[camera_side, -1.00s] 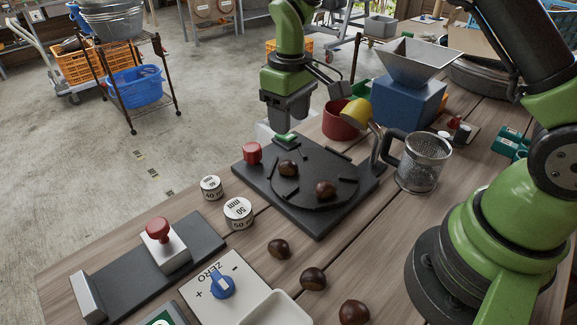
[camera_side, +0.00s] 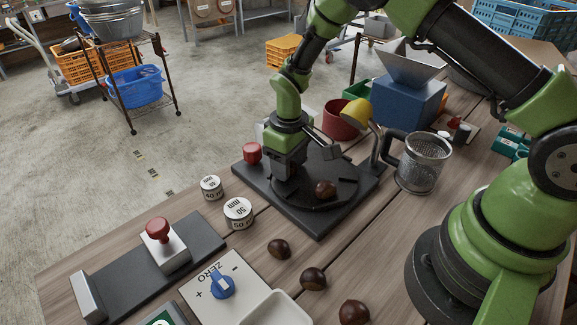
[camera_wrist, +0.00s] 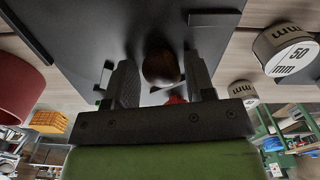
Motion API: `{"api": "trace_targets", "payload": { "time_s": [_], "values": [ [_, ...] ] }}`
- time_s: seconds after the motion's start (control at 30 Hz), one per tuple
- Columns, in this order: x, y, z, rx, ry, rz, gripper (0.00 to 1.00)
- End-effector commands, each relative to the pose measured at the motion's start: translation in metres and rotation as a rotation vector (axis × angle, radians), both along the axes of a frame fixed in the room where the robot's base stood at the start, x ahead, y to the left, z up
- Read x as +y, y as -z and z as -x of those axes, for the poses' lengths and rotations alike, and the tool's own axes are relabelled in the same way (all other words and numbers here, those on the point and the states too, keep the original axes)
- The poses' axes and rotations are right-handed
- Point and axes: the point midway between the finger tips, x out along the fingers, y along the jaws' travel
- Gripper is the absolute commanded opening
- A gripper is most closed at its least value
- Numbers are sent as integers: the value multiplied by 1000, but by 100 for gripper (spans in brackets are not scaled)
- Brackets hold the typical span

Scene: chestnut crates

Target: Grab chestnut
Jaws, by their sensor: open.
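My gripper (camera_side: 284,188) is low over the black turntable plate (camera_side: 312,222), with its fingers pointing down. In the wrist view my open gripper (camera_wrist: 161,76) has a dark brown chestnut (camera_wrist: 161,67) between its two fingers; I cannot tell whether either finger touches it. That chestnut is hidden behind my gripper in the side view. Three more chestnuts (camera_side: 279,249), (camera_side: 313,279) and (camera_side: 354,312) lie on the wooden table in front.
A red knob (camera_side: 252,152) stands at the plate's left corner. A curved metal arm with a yellow cup (camera_side: 356,112) rises at its right, by a mesh mug (camera_side: 421,163). A red pot (camera_side: 340,122) stands behind. Two white weights (camera_side: 238,212), (camera_side: 210,188) stand left.

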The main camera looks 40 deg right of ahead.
Motion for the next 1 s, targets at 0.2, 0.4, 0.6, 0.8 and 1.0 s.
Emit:
{"api": "trace_targets", "payload": {
  "time_s": [0.2, 0.4, 0.6, 0.8, 1.0],
  "values": [
    [0, -1, 0, -1, 0, 0, 24],
    [0, -1, 0, -1, 0, 0, 16],
    [0, -3, 0, -1, 0, 0, 16],
    [0, -32, -1, -6, 2, -1, 16],
    [0, -73, -1, -6, 1, 0, 16]
  ]
}}
